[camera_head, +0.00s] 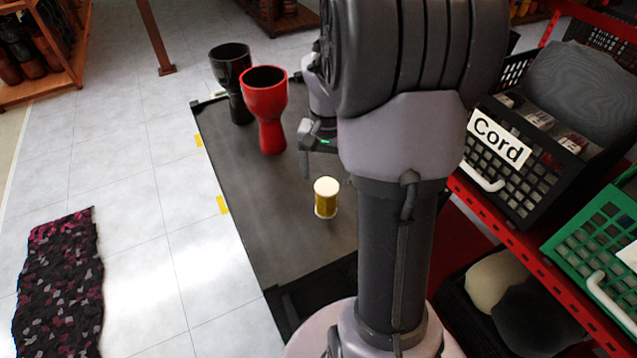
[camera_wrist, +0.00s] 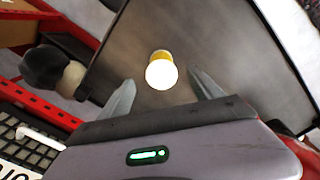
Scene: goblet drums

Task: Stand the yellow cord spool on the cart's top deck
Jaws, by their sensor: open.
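The yellow cord spool (camera_head: 326,198) stands upright on the dark top deck of the cart (camera_head: 240,190), with its pale end facing up. My gripper (camera_head: 312,170) is above the deck, beyond the spool in the head view, and partly hidden by my arm. In the wrist view the spool (camera_wrist: 161,70) appears ahead of the two spread fingers of my gripper (camera_wrist: 160,92), over the grey deck (camera_wrist: 225,40). The fingers are open with nothing between them that I can see held.
A red goblet drum (camera_head: 268,110) and a black goblet drum (camera_head: 232,80) stand at the deck's far end. A red shelf with a black crate labelled Cord (camera_head: 500,140) and a green crate (camera_head: 600,250) is on the right. Open tiled floor lies left, with a patterned rug (camera_head: 60,285).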

